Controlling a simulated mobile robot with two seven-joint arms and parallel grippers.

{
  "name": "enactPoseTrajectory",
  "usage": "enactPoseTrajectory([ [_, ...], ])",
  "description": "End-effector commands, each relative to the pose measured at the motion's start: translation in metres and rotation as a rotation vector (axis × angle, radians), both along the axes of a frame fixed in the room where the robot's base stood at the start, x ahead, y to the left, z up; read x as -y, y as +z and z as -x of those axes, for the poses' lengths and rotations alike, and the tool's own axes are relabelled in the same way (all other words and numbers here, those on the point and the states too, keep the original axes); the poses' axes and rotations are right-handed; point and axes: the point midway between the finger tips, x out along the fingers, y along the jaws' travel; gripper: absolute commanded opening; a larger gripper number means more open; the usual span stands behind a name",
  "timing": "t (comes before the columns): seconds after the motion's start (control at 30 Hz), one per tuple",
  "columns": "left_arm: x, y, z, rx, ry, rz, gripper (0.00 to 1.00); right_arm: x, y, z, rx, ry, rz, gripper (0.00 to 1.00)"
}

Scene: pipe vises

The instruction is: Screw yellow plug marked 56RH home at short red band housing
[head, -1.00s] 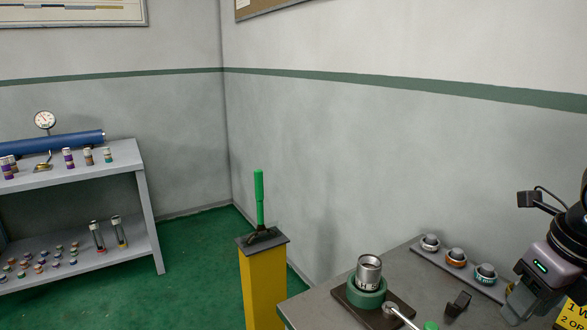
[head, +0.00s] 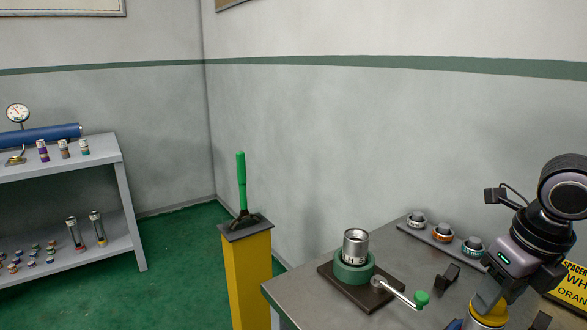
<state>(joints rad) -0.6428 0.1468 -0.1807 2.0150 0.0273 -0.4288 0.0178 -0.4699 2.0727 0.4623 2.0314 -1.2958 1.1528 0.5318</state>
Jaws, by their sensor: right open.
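My right gripper (head: 487,308) points down at the lower right, open, with its jaws at a yellow-topped round piece (head: 491,313). The frame's bottom edge cuts this piece off, and a blue-grey part shows below the yellow. I cannot read 56RH on it or tell whether it is the plug. A silver cylinder (head: 355,243) with dark marks stands upright in a green round vise (head: 353,272) on a dark base plate. I cannot make out a red band on it. My left gripper is not in view.
A crank with a green knob (head: 421,298) sticks out from the vise. A rack (head: 427,233) with grey, orange and teal ringed pieces lies at the table's back. A dark block (head: 447,276) stands nearby. A yellow sign (head: 573,288) is at right. A yellow post (head: 247,275) with green lever stands left.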

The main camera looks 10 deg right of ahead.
Motion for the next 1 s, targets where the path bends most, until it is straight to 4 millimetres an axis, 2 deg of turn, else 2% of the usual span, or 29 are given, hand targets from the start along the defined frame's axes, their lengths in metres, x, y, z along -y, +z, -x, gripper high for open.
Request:
enactPoseTrajectory([
  [0.13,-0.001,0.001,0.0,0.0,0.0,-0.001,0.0,0.0,0.001,0.0,0.0,0.0,0.0,0.43],
  [0.23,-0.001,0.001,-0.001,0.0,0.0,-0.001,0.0,0.0,0.001,0.0,0.0,0.0,0.0,0.1],
  [0.37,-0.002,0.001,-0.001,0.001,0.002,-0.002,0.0,0.0,0.001,0.0,0.0,0.0,0.0,0.09],
  [0.4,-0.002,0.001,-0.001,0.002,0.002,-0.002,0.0,0.0,0.001,0.0,0.0,-0.001,0.0,0.04],
  [0.47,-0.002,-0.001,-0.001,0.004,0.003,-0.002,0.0,0.0,0.0,0.0,0.001,-0.007,0.0,0.04],
  [1.0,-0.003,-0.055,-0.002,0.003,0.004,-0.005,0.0,-0.001,-0.003,-0.001,0.002,-0.368,0.003,0.04],
])
